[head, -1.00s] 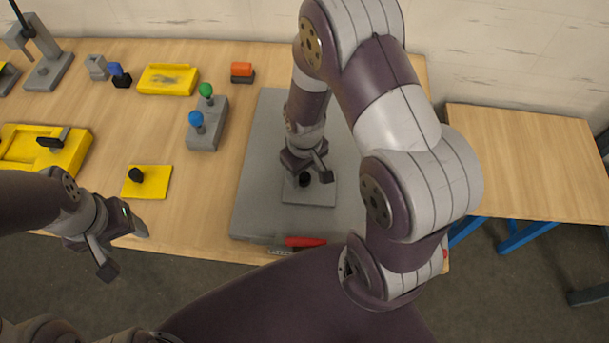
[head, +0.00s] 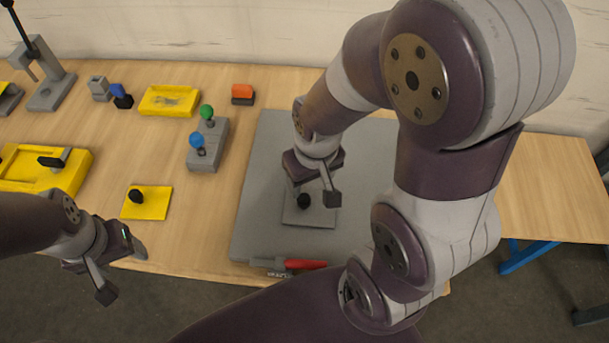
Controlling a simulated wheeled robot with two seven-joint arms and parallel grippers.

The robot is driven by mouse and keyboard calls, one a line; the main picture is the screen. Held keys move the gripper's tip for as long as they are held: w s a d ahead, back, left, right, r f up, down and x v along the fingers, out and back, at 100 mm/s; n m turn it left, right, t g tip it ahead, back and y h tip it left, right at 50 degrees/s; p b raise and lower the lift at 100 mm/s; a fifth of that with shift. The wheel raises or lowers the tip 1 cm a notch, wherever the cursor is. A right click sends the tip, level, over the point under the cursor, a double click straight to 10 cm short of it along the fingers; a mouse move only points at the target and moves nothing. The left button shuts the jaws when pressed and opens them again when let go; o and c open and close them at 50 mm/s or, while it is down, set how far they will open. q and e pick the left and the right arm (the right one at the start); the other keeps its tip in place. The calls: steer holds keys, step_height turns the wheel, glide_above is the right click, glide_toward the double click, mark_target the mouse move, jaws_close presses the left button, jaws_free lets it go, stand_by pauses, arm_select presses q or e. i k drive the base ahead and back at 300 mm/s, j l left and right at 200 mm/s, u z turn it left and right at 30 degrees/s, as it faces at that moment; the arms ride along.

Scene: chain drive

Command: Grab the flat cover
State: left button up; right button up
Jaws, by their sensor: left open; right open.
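A flat grey plate with a black knob (head: 322,216) lies on the large grey mat (head: 262,185). It looks like the flat cover. My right gripper (head: 316,192) is open and empty just above it, with one finger to the right of the knob; the other finger is mostly hidden by the gripper body. A flat yellow plate with a black knob (head: 158,207) lies on the table left of the mat. My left gripper (head: 122,272) is open and empty, over the table's front edge, nearer to me than the yellow plate.
A grey block with a blue and a green knob (head: 206,160) stands left of the mat. Yellow trays (head: 168,101), an orange-topped block (head: 243,93) and a grey press (head: 48,92) are farther back. A red-handled tool (head: 304,264) lies at the mat's front edge.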

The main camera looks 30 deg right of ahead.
mark_target(140, 203)
steer(key=j+z, duration=0.15)
steer(key=z, duration=0.9)
steer(key=j+z, duration=0.25)
steer(key=j, duration=0.2)
steer(key=k+j+z, duration=0.1)
steer(key=j+z, duration=0.2)
steer(key=k+j+z, duration=0.1)
steer(key=j+z, duration=0.15)
steer(key=j, duration=0.3)
steer(key=k+j+z, duration=0.25)
steer(key=j, duration=0.45)
steer(key=k, duration=0.05)
